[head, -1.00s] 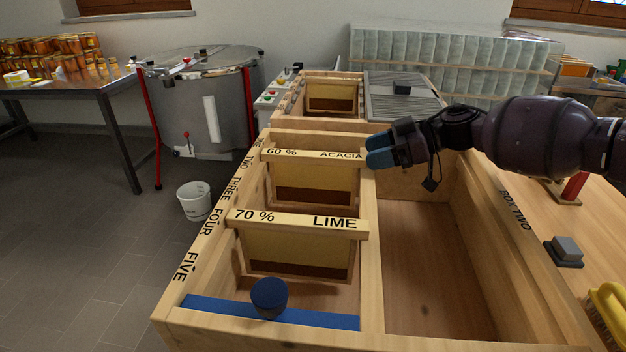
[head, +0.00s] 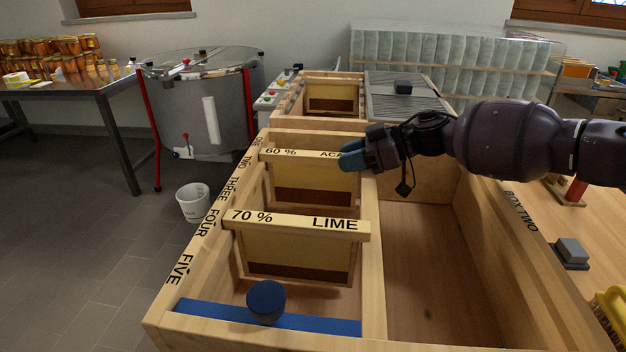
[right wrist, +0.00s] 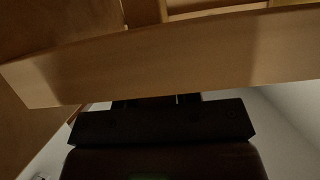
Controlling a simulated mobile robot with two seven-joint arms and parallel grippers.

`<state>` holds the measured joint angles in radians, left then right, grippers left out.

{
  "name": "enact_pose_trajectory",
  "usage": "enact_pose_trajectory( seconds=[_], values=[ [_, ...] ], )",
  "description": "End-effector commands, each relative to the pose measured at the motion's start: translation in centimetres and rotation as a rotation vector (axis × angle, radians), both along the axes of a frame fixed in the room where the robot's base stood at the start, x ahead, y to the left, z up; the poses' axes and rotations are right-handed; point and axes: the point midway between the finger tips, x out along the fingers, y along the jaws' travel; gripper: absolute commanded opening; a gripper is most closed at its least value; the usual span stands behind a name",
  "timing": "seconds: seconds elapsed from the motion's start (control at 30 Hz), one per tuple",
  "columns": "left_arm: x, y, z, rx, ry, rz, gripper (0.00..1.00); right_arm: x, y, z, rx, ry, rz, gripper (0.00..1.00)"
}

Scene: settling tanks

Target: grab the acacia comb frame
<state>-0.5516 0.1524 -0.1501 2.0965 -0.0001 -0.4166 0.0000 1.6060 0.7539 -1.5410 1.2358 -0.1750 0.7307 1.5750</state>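The acacia comb frame (head: 312,183) hangs in the left compartment of the wooden box, its light top bar lettered "60 %" and "ACACIA". My right gripper (head: 352,154) is at the right end of that bar, covering the last letters. Its two blue fingertips look parted, with a narrow gap; I cannot tell whether they touch the bar. In the right wrist view a wooden bar (right wrist: 170,58) crosses close to the camera and hides the fingers. My left gripper is not in view.
The lime comb frame (head: 297,252) hangs nearer in the same compartment. A blue strip (head: 220,314) with a round blue knob (head: 266,301) lies at the near end. The right compartment (head: 430,250) is empty. A grey block (head: 570,252) sits on the right bench.

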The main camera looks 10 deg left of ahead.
Motion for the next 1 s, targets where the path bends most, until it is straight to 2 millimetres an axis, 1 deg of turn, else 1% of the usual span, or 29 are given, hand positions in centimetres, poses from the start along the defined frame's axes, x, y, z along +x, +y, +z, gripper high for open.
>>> enact_pose_trajectory(
  seconds=[0.03, 0.17, 0.2, 0.63, 0.73, 0.87, 0.97, 1.0],
  values=[
    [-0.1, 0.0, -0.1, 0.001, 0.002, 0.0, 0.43, 0.0, 0.0, 0.0, 0.0, 0.0, 0.0, 0.22],
    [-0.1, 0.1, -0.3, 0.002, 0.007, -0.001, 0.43, 0.0, 0.0, 0.0, 0.0, 0.0, 0.0, 0.02],
    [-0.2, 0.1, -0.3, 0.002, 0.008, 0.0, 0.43, 0.0, 0.0, 0.0, 0.0, 0.0, 0.0, 0.0],
    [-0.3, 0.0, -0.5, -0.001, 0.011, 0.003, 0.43, 0.0, 0.0, 0.1, 0.002, -0.001, 0.0, 0.0],
    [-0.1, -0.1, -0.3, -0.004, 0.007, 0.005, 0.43, 0.0, 0.0, 0.6, 0.002, -0.002, 0.0, 0.0],
    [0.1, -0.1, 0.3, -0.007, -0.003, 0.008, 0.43, 0.0, 0.0, 2.2, 0.002, -0.007, 0.0, 0.0],
    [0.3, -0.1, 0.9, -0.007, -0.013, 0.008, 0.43, 0.0, 0.0, 4.2, 0.002, -0.009, -0.001, 0.0],
    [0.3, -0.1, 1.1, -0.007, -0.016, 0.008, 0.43, 0.0, 0.0, 5.2, 0.003, -0.011, 0.0, 0.0]
  ],
)
